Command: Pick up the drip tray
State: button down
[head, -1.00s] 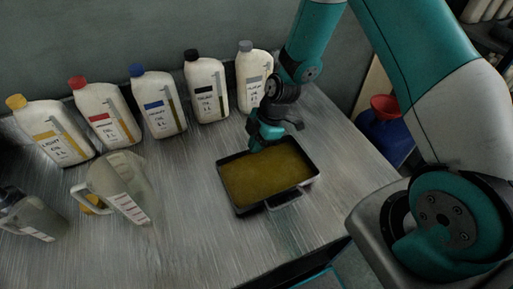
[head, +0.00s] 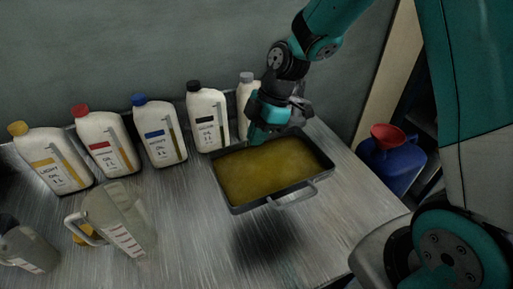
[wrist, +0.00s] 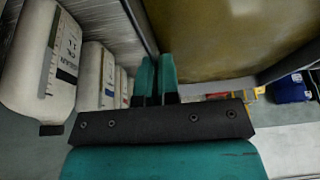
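The drip tray (head: 247,205) is a dark rectangular pan with a handle (head: 293,197) on its near side. It holds yellow-brown oil (head: 270,168), which also fills the upper right of the wrist view (wrist: 230,35). The tray hangs above the workbench, roughly level, with a dark shadow beneath it. My gripper (head: 258,138) is at the tray's far side, and its two fingers (wrist: 156,78) are close together in the wrist view. It is shut on the tray's far edge; the exact grip spot is hidden.
Several white oil bottles (head: 112,143) line the wall on the workbench (head: 180,235); the grey-capped one (head: 244,105) is close to my gripper. Clear jugs (head: 115,222) stand at the left. A blue can with a red funnel (head: 394,160) is beyond the bench's right edge.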

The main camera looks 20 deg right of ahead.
jog(key=shift+r, duration=2.25)
